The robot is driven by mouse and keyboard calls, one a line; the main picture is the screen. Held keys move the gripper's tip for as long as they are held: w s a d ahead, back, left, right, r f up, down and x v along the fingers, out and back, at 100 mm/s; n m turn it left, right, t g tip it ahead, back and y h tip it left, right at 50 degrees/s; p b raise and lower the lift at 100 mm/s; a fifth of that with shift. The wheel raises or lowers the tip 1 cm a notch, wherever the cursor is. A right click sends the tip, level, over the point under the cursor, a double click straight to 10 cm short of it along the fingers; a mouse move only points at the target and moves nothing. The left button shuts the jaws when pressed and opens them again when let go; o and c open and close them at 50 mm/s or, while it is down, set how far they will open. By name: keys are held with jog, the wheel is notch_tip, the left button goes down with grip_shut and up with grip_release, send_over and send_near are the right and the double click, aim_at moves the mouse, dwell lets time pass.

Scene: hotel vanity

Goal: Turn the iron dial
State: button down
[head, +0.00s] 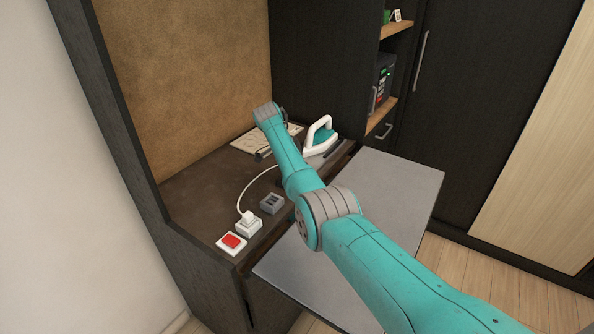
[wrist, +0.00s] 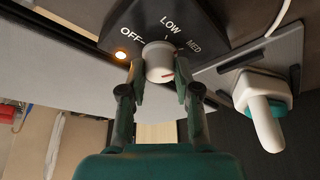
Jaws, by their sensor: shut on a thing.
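The light grey dial (wrist: 159,62) is on a dark panel (wrist: 196,22) marked OFF, LOW and MED. A red mark shows at the lower right of its face. A small orange light (wrist: 121,55) glows beside OFF. My gripper (wrist: 160,77) is shut on the dial, one finger on each side. The iron (head: 319,135), white and teal, rests on a grey stand on the vanity top, right of my arm's far end. It also shows at the right of the wrist view (wrist: 263,100). In the head view my arm hides the dial.
The dark vanity top (head: 195,190) also carries a red switch (head: 232,242), a white plug (head: 249,219) with a cord, a grey socket block (head: 272,203) and a paper sheet (head: 250,143). A grey board (head: 395,185) lies to the right. Dark cabinets stand behind.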

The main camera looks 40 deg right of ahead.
jog(key=shift+m+g, duration=0.3)
jog(key=shift+m, duration=0.7)
jog(key=c, duration=0.8)
grip_release()
jog(key=shift+c, duration=0.2)
jog(key=shift+w+r, duration=0.1)
jog(key=v, duration=0.7)
jog(key=shift+r, duration=0.1)
